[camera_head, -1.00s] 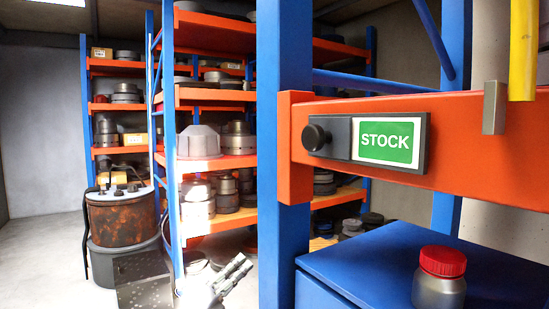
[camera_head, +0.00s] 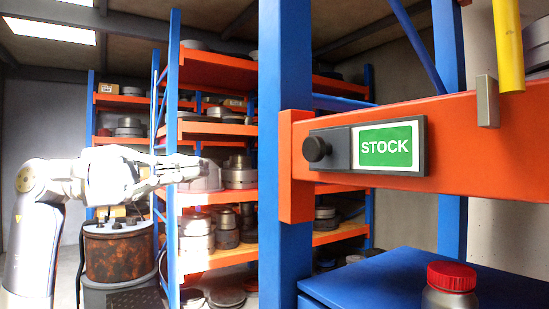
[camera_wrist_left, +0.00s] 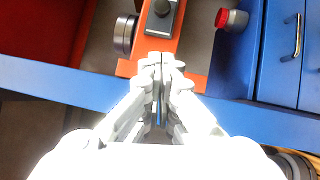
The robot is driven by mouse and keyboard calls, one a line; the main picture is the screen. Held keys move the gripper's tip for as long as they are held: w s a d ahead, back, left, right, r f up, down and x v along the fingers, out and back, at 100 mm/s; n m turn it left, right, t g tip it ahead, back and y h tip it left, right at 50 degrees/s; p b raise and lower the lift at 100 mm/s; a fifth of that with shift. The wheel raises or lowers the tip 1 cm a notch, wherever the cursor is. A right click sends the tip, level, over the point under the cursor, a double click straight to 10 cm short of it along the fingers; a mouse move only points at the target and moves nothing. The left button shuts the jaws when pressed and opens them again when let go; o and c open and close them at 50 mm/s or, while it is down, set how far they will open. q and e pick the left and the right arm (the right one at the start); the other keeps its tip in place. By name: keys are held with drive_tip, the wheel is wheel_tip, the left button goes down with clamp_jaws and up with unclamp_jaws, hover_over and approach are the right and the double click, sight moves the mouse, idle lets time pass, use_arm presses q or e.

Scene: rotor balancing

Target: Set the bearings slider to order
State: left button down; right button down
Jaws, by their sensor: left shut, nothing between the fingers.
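The slider sign (camera_head: 366,146) is a dark plate on the orange shelf beam, with a green panel reading STOCK at its right and a round black knob (camera_head: 316,149) at its left end. My left gripper (camera_head: 212,166) is shut and empty, to the left of the knob and apart from it, with its fingers pointing right. The right gripper is not in view.
A blue upright (camera_head: 286,60) stands just left of the sign. A grey metal bracket (camera_head: 487,100) and a yellow pole (camera_head: 508,45) are to its right. A red-lidded jar (camera_head: 451,277) stands below on a blue cabinet (camera_head: 400,278). Loaded shelves fill the background.

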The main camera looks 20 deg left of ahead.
sight(320, 149)
use_arm(q)
drive_tip(key=shift+d, duration=0.1)
drive_tip(key=s+p+x, duration=0.1)
drive_tip(key=p+x, duration=0.1)
drive_tip(key=x, duration=0.4)
drive_tip(key=s+d+p+x, duration=0.1)
drive_tip(key=p+x, duration=0.1)
drive_tip(key=x, duration=0.4)
drive_tip(key=shift+s+d+r+p, duration=0.25)
drive_tip(key=shift+d+p, duration=0.05)
